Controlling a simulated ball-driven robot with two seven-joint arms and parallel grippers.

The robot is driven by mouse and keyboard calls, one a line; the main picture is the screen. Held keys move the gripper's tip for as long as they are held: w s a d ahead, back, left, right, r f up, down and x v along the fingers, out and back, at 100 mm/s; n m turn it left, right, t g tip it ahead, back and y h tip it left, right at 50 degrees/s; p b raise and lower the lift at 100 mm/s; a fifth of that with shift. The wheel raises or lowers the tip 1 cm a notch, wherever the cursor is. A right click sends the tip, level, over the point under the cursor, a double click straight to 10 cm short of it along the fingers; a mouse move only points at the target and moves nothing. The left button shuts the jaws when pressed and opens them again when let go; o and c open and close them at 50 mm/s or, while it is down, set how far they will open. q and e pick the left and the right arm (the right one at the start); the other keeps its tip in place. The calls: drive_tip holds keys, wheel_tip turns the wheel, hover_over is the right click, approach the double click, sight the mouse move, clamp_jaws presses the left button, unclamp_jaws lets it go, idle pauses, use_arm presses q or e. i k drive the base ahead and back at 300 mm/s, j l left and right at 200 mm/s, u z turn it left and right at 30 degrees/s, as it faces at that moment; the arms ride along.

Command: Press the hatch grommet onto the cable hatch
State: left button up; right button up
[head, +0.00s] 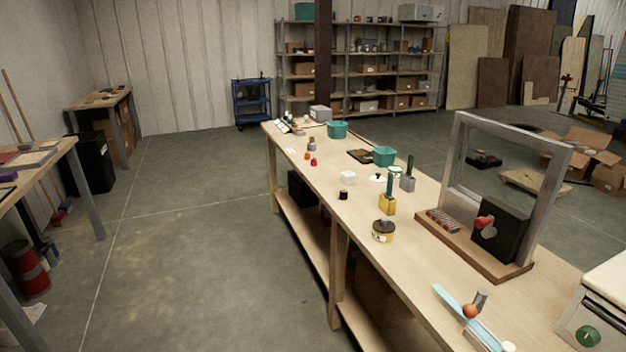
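Neither of my grippers is in view. I cannot pick out the hatch grommet or the cable hatch with certainty. On the long wooden workbench (327,205) a small black round piece (343,195) sits near the left edge. Behind it is a small white block (348,177). To its right lies a flat white piece with a dark centre (378,178), too small to make out. A round yellow-and-black item (383,232) sits closer to me on the bench.
Yellow (387,205) and grey (407,183) blocks with green handles stand mid-bench, near teal bins (383,156). A tall metal frame (553,200) on a wooden base stands at right. A machine (597,315) fills the front right corner. Floor left of the bench is open.

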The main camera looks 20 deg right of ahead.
sight(347, 177)
drive_tip(key=i+z, duration=0.1)
drive_tip(key=i, duration=0.55)
drive_tip(key=i+j+z, duration=0.1)
drive_tip(key=i, duration=0.5)
drive_tip(key=i+z, duration=0.4)
drive_tip(key=i+j+z, duration=0.1)
drive_tip(key=z, duration=0.3)
drive_tip(key=i+j+z, duration=0.25)
drive_tip(key=z, duration=0.15)
drive_tip(key=i+j+z, duration=0.1)
drive_tip(key=i+z, duration=0.15)
drive_tip(key=z, duration=0.25)
drive_tip(key=i+j+z, duration=0.2)
drive_tip(key=z, duration=0.3)
drive_tip(key=i+j+z, duration=0.2)
drive_tip(key=z, duration=0.3)
drive_tip(key=j, duration=0.05)
